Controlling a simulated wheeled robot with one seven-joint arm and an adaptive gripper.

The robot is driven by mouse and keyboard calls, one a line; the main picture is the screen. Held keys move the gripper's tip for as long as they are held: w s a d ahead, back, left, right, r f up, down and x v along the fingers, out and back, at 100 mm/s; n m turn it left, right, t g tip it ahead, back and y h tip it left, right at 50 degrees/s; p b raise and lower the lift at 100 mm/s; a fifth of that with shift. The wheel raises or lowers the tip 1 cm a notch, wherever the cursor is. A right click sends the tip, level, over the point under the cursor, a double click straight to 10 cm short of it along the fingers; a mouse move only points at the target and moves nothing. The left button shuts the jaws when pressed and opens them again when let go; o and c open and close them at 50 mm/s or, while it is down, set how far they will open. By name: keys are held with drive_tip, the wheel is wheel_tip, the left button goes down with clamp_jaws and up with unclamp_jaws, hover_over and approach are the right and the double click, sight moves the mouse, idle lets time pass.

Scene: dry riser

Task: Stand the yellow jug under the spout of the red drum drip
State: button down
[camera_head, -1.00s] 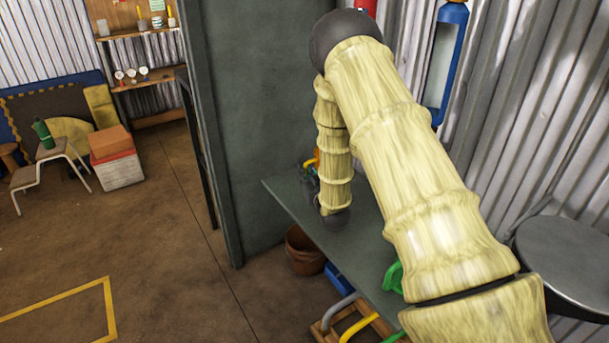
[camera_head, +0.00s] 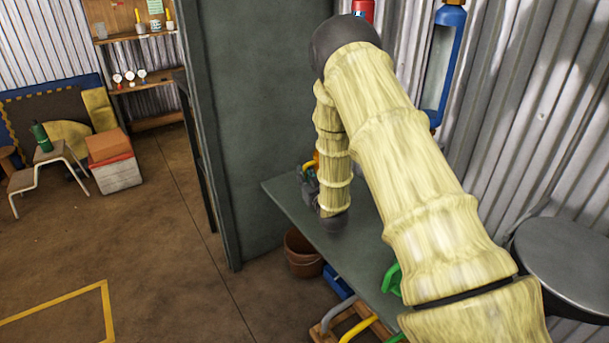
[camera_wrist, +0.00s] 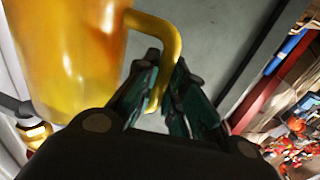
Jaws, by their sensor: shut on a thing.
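The yellow jug (camera_wrist: 75,50) fills the upper left of the wrist view, with its handle (camera_wrist: 172,60) at its right side. My gripper (camera_wrist: 165,100) is shut on this handle, one dark green finger on each side. In the head view my gripper (camera_head: 309,186) is a small dark shape over the bench, mostly hidden by my arm, with a sliver of orange-yellow (camera_head: 316,158) beside it. A red piece (camera_head: 363,11) on the wall above my arm may be the red drum drip; its lower part and any spout are hidden. I cannot tell whether the jug touches the bench.
The grey-green bench (camera_head: 290,205) runs along the corrugated wall beside a dark partition (camera_head: 250,120). A blue-framed dispenser (camera_head: 445,65) hangs on the wall. A green handled thing (camera_head: 393,280) stands on the bench's near part. A brown bucket (camera_head: 302,254) is below.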

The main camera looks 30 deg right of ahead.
drive_tip(key=shift+f, duration=0.15)
drive_tip(key=c, duration=1.4)
unclamp_jaws()
drive_tip(key=s, duration=0.4)
drive_tip(key=s+a, duration=0.1)
drive_tip(key=s, duration=0.7)
drive_tip(key=shift+a, duration=0.2)
